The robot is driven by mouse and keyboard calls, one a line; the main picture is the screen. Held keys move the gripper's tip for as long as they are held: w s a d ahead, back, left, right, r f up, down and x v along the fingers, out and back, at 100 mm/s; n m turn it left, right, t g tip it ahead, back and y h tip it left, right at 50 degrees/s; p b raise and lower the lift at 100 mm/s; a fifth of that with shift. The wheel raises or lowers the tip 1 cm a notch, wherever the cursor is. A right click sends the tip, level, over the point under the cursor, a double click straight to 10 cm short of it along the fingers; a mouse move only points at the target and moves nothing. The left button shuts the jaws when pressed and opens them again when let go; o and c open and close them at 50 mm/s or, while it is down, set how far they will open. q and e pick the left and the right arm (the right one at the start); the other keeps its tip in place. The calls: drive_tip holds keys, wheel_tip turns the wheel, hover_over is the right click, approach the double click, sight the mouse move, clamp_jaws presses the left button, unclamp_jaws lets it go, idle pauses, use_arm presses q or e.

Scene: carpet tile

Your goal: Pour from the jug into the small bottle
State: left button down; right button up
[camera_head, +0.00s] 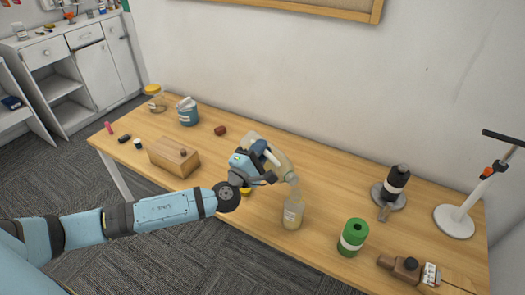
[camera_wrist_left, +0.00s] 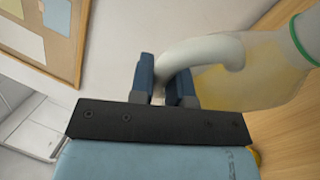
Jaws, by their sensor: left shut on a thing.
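The jug (camera_head: 283,163) is a pale, see-through vessel with yellowish liquid, tilted to the right above the table. My left gripper (camera_head: 262,158) is shut on the jug's white handle. In the left wrist view the jaws (camera_wrist_left: 166,85) close around the handle, and the jug body (camera_wrist_left: 250,75) with its yellowish contents shows to the right. The small bottle (camera_head: 293,213) stands upright on the table, just below the jug's low end, and looks yellowish inside. Whether liquid is flowing between them cannot be made out. My right gripper is out of view.
A green canister (camera_head: 353,236) stands right of the bottle. A wooden box (camera_head: 174,157) is left of my gripper. A wall rises behind the table (camera_head: 330,190).

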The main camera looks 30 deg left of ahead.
use_arm(q)
drive_tip(key=shift+s+d+r+m+t+h+b, duration=0.2)
drive_tip(key=shift+d+r+m+t, duration=0.15)
drive_tip(key=shift+r+m, duration=0.25)
drive_tip(key=shift+s+d+r+m+t+h+b, duration=0.1)
drive_tip(key=shift+s+d+r+m+t+h, duration=0.1)
drive_tip(key=shift+d+r+m+t, duration=0.3)
idle(6.9)
